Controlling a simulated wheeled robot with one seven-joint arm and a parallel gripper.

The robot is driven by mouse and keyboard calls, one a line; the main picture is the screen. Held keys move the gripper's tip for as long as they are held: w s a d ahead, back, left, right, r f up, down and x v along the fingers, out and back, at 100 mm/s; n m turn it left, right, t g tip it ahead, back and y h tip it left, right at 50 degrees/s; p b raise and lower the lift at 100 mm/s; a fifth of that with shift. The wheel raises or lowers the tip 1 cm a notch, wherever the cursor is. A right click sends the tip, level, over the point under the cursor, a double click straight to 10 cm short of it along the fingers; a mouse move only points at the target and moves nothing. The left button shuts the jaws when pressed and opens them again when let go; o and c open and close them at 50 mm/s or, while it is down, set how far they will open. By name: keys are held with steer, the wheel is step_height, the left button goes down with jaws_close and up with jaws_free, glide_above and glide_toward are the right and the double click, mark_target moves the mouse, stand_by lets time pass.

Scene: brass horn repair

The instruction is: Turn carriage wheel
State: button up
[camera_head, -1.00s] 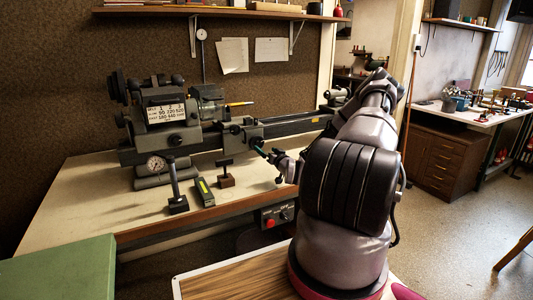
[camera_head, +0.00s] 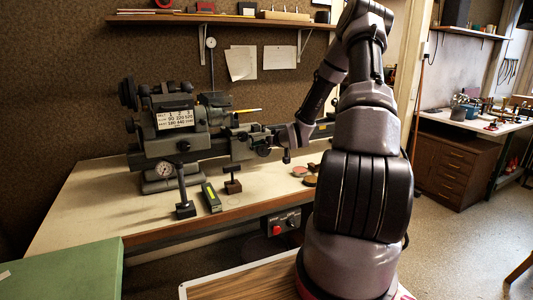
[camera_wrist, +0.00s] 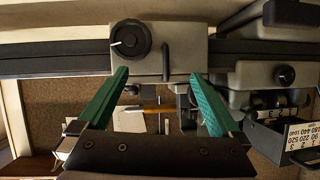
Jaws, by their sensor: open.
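The grey lathe (camera_head: 180,140) stands on the bench, with a speed label on its headstock. Its carriage (camera_wrist: 185,55) is a pale grey block on the dark bed. A round black wheel (camera_wrist: 130,38) with a light pointer mark is on the carriage's face in the wrist view. My gripper (camera_wrist: 158,75) is open, with two green fingers apart and nothing between them. The fingertips are close to the carriage's edge, below the wheel in that picture. Contact cannot be told. In the head view my wrist is just right of the carriage, and the fingers are hard to make out.
Round pads (camera_head: 303,171) lie further right. A switch box (camera_head: 281,223) hangs below the bench edge.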

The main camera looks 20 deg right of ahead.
steer(key=s+a+r+m+g+h, duration=0.15)
steer(key=s+a+r, duration=0.25)
steer(key=s+r, duration=0.75)
steer(key=s+a+r+m+g+h, duration=0.1)
steer(key=s+a+r+g, duration=0.3)
steer(key=s+r, duration=0.75)
steer(key=s+a+r+m+g+y, duration=0.15)
steer(key=s+a+r, duration=0.25)
steer(key=s+a, duration=0.45)
steer(key=s+a+f+m+g+y, duration=0.2)
steer(key=a+m+y, duration=0.1)
steer(key=a+y, duration=0.2)
steer(key=w+a+f+m+y, duration=0.2)
steer(key=w+a+m+y, duration=0.25)
steer(key=w, duration=0.45)
steer(key=w+d+f+m+t+y, duration=0.2)
steer(key=w+d+f+m, duration=0.15)
steer(key=w, duration=0.35)
steer(key=w+d+f+m+t+y, duration=0.1)
steer(key=w+d+f+m+t, duration=0.1)
steer(key=w+d+m+t, duration=0.3)
steer(key=m+t+h, duration=0.7)
steer(key=m+h, duration=0.6)
steer(key=m, duration=0.2)
glide_toward(265, 150)
steer(key=shift+y, duration=0.25)
steer(key=w, duration=0.8)
steer(key=shift+w+a, duration=0.15)
steer(key=shift+w, duration=0.2)
